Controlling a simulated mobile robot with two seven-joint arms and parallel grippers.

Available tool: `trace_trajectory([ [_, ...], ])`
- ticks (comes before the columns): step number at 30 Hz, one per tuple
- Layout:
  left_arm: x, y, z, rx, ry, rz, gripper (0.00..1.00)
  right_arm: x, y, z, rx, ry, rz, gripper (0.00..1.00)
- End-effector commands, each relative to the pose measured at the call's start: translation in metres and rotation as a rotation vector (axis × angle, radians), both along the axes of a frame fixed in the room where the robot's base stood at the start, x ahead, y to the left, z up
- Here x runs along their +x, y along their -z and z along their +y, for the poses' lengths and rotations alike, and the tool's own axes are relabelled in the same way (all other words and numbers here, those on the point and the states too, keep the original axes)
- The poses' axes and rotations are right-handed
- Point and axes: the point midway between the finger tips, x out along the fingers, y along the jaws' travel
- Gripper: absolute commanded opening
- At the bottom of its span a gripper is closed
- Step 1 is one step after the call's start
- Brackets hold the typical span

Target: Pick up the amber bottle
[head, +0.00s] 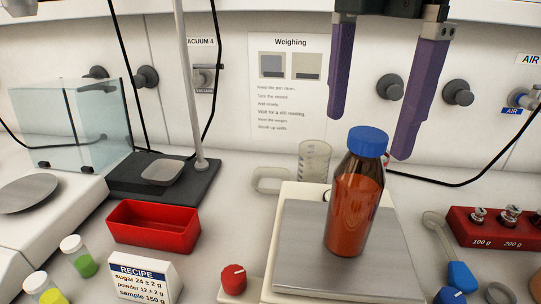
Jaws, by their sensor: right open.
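The amber bottle (351,210), with a blue cap (368,141), stands upright on the grey plate of a balance (300,262) right of the middle. It looks filled with orange-brown liquid. My right gripper (369,138) comes down from the top with two purple fingers spread wide. In the picture, its fingertips lie to the left and right of the cap. It is open and holds nothing. How far it is from the bottle in depth is hard to tell. My left gripper is not in view.
A measuring beaker (314,160) stands close behind the balance. A red weight block (498,229) is at the right, a red tray (153,227) at the left, with small vials (78,255) and a recipe card (146,284) in front. A black cable crosses behind the bottle.

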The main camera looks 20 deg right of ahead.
Motion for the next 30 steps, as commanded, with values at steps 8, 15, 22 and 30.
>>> trace_trajectory([
  [8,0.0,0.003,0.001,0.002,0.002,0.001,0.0,-0.001,0.039,0.0,0.0,0.014,0.005,1.0],
  [15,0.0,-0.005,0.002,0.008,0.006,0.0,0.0,-0.002,0.063,-0.004,-0.001,0.013,0.006,1.0],
  [22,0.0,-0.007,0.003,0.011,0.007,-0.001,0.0,-0.001,0.094,-0.005,0.0,0.01,0.003,1.0],
  [30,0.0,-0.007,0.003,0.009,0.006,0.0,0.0,-0.001,0.096,-0.005,0.0,0.009,0.001,0.98],
])
